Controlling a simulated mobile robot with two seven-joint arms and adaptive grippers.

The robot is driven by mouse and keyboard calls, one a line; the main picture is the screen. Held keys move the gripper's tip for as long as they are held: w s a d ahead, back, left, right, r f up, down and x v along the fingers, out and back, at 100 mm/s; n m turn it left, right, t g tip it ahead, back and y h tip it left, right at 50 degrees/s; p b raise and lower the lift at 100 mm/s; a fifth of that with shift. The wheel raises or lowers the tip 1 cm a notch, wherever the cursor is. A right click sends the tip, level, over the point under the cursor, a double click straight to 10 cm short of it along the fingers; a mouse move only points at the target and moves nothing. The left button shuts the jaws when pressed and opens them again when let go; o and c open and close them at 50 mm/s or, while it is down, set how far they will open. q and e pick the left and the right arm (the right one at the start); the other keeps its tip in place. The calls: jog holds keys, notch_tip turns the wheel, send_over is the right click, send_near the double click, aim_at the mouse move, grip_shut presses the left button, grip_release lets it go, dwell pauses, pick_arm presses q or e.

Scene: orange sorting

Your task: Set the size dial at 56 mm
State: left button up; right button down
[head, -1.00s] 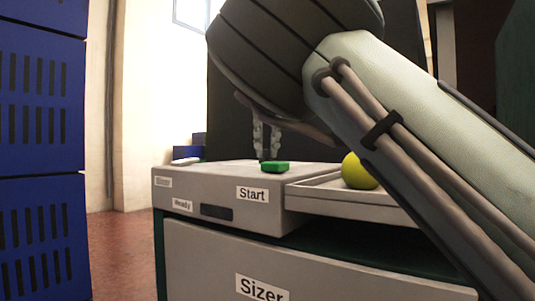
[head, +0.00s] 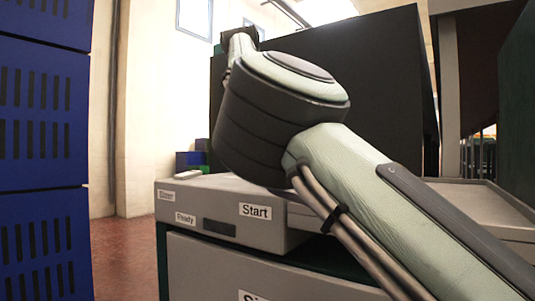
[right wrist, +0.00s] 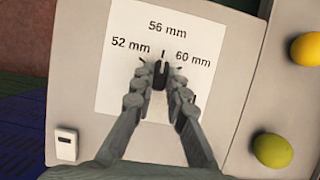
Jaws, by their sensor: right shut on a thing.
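The size dial (right wrist: 160,73) is a small dark knob on a white label plate (right wrist: 113,88), seen in the right wrist view. The plate reads 52 mm at left, 56 mm at top and 60 mm at right, each with a tick. My right gripper (right wrist: 160,80) is shut on the knob, one finger at each side. The knob stands nearly upright in the picture, its top towards the 56 mm tick; the fingers hide part of it. In the head view my right arm hides the dial and the gripper. My left gripper is not in view.
The sizer's housing (head: 275,236) carries Start and Ready labels in the head view. A white switch (right wrist: 66,145) sits near the plate. An orange-yellow fruit (right wrist: 306,49) and a yellow-green fruit (right wrist: 272,150) lie at the right. Blue crates (head: 42,130) stand at the left.

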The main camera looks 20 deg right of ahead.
dwell(0.5)
jog(key=c, duration=1.5)
grip_release()
jog(key=shift+c, duration=0.2)
